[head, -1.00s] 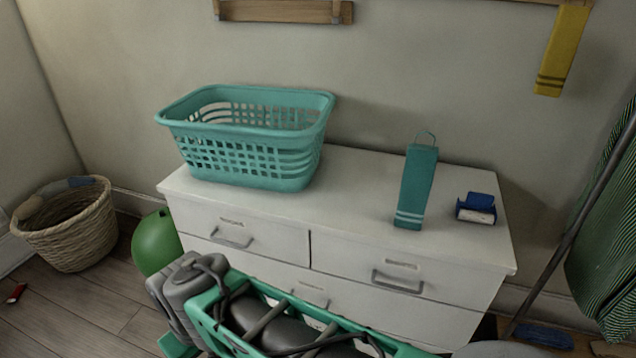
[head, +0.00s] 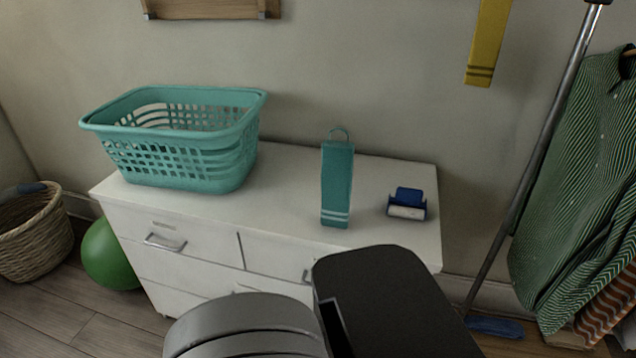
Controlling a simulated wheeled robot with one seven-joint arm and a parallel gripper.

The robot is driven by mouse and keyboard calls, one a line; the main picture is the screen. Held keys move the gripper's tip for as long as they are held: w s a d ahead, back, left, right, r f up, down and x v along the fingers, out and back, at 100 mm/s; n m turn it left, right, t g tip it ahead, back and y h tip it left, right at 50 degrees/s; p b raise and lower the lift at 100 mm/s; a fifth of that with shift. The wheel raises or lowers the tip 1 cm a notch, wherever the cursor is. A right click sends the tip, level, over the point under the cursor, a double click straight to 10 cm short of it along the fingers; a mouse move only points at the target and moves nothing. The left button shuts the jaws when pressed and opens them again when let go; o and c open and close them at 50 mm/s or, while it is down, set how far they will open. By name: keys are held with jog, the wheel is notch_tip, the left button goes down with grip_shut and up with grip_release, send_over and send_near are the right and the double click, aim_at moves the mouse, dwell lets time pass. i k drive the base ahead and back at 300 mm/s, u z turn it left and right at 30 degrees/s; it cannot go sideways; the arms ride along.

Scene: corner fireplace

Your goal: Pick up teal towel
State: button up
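The teal towel (head: 337,185) stands upright as a narrow folded strip on top of the white dresser (head: 285,172). It has a loop at its top and pale stripes near its bottom end. It is right of the teal basket and left of the blue lint roller. My arm shows as large dark and grey parts at the bottom middle, in front of the dresser and below the towel. Its fingertips cannot be made out, and nothing of my arm visibly touches the towel.
A teal laundry basket (head: 180,160) fills the dresser's left side. A blue lint roller (head: 407,204) lies near the right end. A yellow towel (head: 487,45) hangs on the wall. A metal pole (head: 535,150) and green striped shirt (head: 575,190) are at right, a green ball (head: 108,258) at left.

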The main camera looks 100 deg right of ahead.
aim_at(337, 156)
jog(key=z, duration=0.05)
jog(key=k, duration=1.15)
jog(key=z, duration=0.1)
